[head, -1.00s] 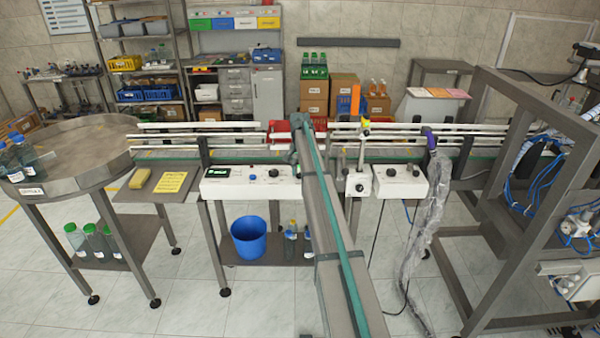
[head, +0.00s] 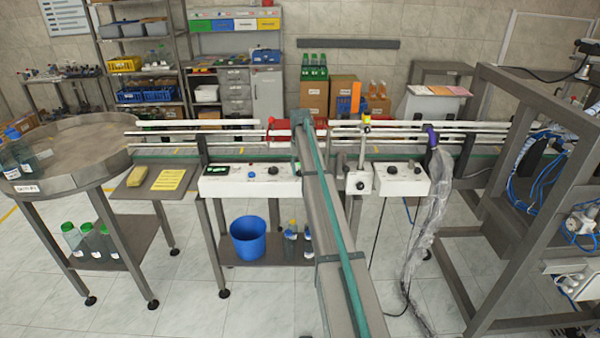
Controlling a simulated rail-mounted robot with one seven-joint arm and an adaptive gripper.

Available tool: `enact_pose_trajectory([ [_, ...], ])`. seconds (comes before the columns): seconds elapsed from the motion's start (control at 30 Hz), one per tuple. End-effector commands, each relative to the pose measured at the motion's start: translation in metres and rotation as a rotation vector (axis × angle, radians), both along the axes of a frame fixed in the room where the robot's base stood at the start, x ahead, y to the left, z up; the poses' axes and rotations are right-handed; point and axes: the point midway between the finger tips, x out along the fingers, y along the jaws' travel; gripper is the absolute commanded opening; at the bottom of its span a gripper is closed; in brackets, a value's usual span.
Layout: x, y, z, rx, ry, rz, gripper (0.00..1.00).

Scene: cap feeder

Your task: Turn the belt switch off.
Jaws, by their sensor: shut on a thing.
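A white control panel (head: 233,187) hangs at the front of the conveyor, with a display, a blue button and a black knob (head: 273,171).
A plastic-wrapped hose (head: 424,232) hangs further right, beside a grey machine frame (head: 468,185). A round table (head: 62,157) stands left; a blue bucket (head: 249,237) is below.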

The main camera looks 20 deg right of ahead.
Motion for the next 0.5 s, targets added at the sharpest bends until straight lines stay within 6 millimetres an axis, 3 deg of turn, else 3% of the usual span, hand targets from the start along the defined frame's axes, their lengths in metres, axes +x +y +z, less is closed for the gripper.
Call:
enact_pose_trajectory([
  [0.5, 0.0004, -0.0006, -0.0003, 0.0, -0.001, 0.369, 0.02],
])
